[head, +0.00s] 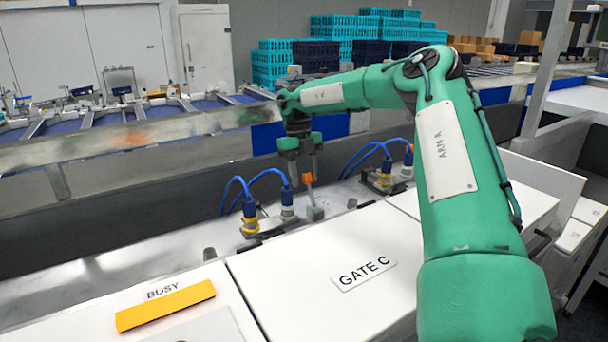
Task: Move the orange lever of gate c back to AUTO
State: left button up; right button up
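Gate C's housing is the white box with the GATE C label (364,273) at the front centre. Behind it, the small lever with an orange grip (306,178) rises from a grey base (315,212) on the metal rail. My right gripper (304,176) points down over the lever, its two fingers on either side of the orange grip in the picture. I cannot tell whether the fingers touch it or are clear of it. No AUTO marking is readable. My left gripper is not in view.
Blue-cabled connectors (287,204) stand just left of the lever, and more (384,172) stand to the right. A yellow bar (165,305) lies by the BUSY label (176,287) at front left. Stacked teal crates (275,62) are far behind.

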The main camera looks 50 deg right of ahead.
jog(key=shift+r, duration=0.1)
jog(key=shift+r, duration=0.2)
jog(key=a+b+v, duration=0.1)
jog(key=b+v, duration=0.2)
jog(key=v, duration=1)
jog(key=shift+d, duration=0.5)
